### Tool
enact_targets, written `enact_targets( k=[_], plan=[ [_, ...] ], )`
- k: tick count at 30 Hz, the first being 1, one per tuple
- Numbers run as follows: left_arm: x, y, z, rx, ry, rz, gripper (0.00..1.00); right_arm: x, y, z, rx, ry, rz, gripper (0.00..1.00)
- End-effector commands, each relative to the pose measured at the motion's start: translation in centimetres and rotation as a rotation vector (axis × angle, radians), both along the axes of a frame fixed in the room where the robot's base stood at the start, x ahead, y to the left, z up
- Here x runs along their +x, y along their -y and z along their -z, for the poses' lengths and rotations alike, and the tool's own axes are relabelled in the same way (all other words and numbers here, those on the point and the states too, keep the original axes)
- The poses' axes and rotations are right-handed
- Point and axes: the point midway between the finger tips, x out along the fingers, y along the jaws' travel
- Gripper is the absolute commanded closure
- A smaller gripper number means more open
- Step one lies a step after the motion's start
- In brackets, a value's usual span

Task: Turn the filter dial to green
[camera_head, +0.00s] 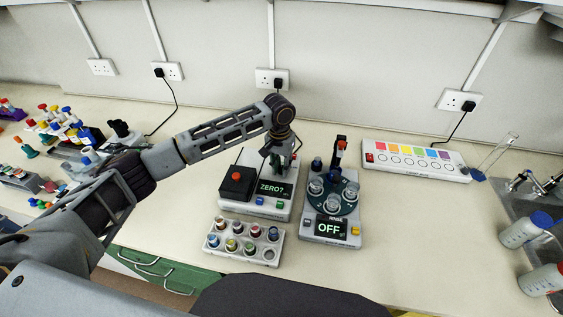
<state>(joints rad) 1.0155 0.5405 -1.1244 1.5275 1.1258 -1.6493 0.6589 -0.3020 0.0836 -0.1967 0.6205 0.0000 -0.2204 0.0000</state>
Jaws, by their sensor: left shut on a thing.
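The white meter (284,207) with a dark screen reading "ZERO?" stands at the middle of the bench. It has a black lid with a red knob on its left, and blue and green buttons on its front. My left gripper (277,158) reaches down over its back right part and is shut there. What it grips looks like the filter dial, but the fingers and wrist hide it, so the dial's colour setting cannot be read. My right gripper is not in view.
A rack of small vials (245,241) stands in front of the meter. A centrifuge (332,226) reading "OFF" stands close on the right. A colour-chart box (415,160) lies at the back right, near a sink (521,197). Bottles and racks crowd the left. Bench between centrifuge and sink is clear.

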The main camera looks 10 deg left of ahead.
Motion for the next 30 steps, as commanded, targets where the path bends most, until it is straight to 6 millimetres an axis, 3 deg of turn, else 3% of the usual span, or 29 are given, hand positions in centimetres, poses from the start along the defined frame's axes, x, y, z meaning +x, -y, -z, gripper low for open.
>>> enact_targets(
  k=[15,30],
  plan=[
    [0.1,0.0,-0.3,0.0,0.0,0.212,1.0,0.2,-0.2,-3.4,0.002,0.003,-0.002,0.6],
    [0.1,0.0,-0.1,-0.001,0.002,0.299,1.0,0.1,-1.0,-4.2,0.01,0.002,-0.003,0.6]
  ],
)
